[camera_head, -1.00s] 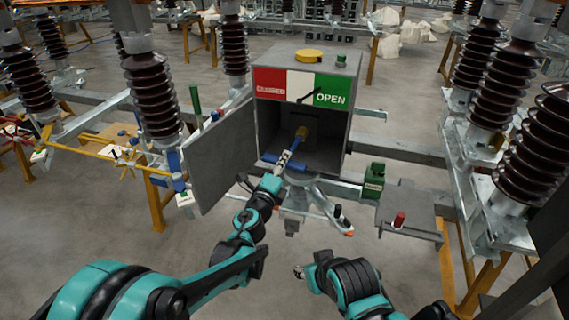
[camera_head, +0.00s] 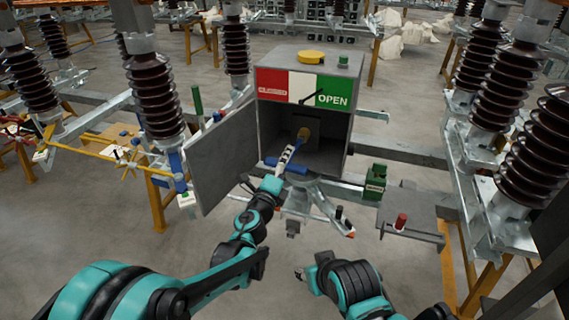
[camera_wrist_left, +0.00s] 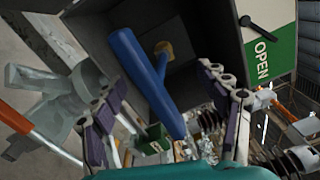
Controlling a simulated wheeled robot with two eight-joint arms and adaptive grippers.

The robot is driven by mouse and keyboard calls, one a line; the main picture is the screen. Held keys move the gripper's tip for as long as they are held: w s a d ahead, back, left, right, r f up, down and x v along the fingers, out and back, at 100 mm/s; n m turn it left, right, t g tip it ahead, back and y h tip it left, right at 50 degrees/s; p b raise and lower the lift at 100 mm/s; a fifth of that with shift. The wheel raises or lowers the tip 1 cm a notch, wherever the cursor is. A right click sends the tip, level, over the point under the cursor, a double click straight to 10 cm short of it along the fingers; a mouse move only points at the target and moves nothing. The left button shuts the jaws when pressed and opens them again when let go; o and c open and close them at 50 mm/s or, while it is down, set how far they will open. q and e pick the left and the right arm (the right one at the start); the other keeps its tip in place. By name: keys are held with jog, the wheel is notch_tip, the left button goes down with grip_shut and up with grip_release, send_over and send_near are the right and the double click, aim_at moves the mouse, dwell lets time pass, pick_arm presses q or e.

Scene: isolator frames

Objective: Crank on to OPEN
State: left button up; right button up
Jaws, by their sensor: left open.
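The crank has a yellow hub (camera_head: 303,134) inside the open grey box (camera_head: 330,150) and a blue handle (camera_head: 293,168) at the front. In the left wrist view the blue handle (camera_wrist_left: 148,82) runs slanting between the spread fingers of my left gripper (camera_wrist_left: 160,95), with gaps visible. In the head view my left gripper (camera_head: 288,156) is open at the handle. The box label has a red field, a white field and a green OPEN field (camera_head: 333,94). A black pointer (camera_head: 311,97) lies across the white and green border. My right gripper (camera_head: 301,273) is low and mostly hidden.
The box door (camera_head: 222,155) stands open at the left of my left arm. A green block (camera_head: 375,182) and a plate with a red knob (camera_head: 400,221) stand to the right. Tall brown insulators (camera_head: 155,92) flank the box.

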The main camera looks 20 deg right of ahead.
pick_arm(q)
jog(key=v, duration=1.2)
dwell(1.4)
jog(key=a+r+n+y, duration=0.2)
jog(key=a+n+y, duration=0.8)
jog(key=a+n, duration=0.95)
jog(key=s+a+f+n+g+y, duration=0.25)
jog(key=s+a+f, duration=0.25)
jog(key=s+a, duration=0.45)
jog(key=s+f+n+g+h, duration=0.1)
jog(key=s+f+n+g, duration=0.1)
jog(key=s, duration=0.3)
jog(key=s+a+f+n+g+h, duration=0.1)
jog(key=s+f+n+g, duration=0.2)
jog(key=s+n, duration=0.1)
jog(key=shift+s+a+f, duration=0.2)
jog(key=shift+s+f, duration=0.15)
jog(key=shift+s, duration=0.45)
